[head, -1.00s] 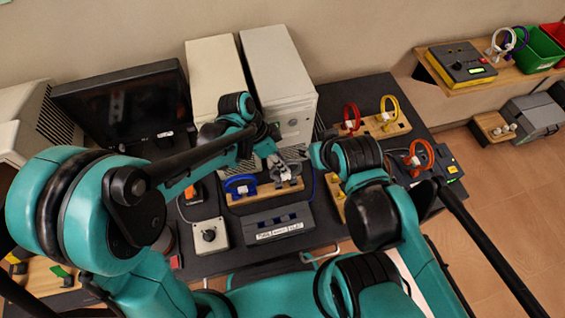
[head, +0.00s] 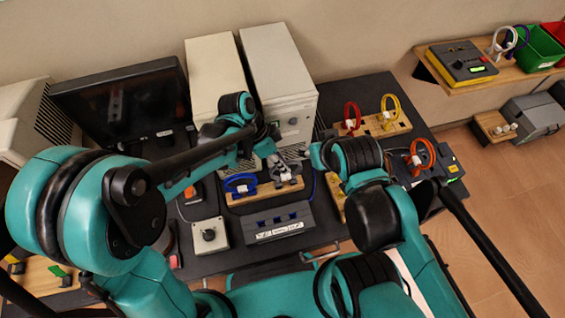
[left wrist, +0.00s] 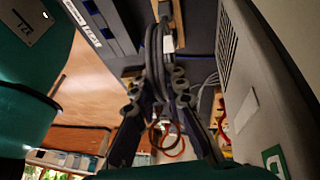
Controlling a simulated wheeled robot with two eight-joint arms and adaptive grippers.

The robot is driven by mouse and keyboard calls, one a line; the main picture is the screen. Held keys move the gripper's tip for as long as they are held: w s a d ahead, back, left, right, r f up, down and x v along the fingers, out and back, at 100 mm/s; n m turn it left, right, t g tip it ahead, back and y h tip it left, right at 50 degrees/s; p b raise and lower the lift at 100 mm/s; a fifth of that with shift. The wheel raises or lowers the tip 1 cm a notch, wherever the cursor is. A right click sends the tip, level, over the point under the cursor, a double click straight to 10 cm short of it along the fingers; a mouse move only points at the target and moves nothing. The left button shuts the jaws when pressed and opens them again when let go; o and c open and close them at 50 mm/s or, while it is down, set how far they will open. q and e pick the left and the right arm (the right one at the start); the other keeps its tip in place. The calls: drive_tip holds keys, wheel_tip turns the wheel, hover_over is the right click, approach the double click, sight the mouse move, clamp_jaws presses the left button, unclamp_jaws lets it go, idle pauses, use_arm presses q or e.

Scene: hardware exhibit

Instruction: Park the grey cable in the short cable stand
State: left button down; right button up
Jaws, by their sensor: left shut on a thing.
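My left gripper (head: 284,172) is shut on the grey cable (head: 279,162), just above the right part of a short wooden stand (head: 266,193). In the left wrist view the grey cable (left wrist: 154,45) hangs as a dark loop with a white tag between the two fingers (left wrist: 162,85). I cannot tell whether the cable touches the stand. A blue cable (head: 240,183) sits at the left of that stand. My right gripper is hidden behind its own arm.
A grey box with slots (head: 279,226) lies in front of the stand, with a switch box (head: 209,235) to its left. Computer towers (head: 282,80) rise behind. Another wooden stand (head: 397,127) with red and yellow cables is at the back right. An orange cable (head: 420,157) lies further right.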

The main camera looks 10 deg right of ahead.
use_arm(q)
drive_tip(key=shift+f+b, duration=0.3)
idle(0.5)
drive_tip(key=c, duration=0.8)
unclamp_jaws()
drive_tip(key=shift+c, duration=0.2)
drive_tip(key=p+v, duration=0.5)
drive_tip(key=v, duration=0.2)
drive_tip(key=shift+r, duration=0.3)
drive_tip(key=shift+a, duration=0.1)
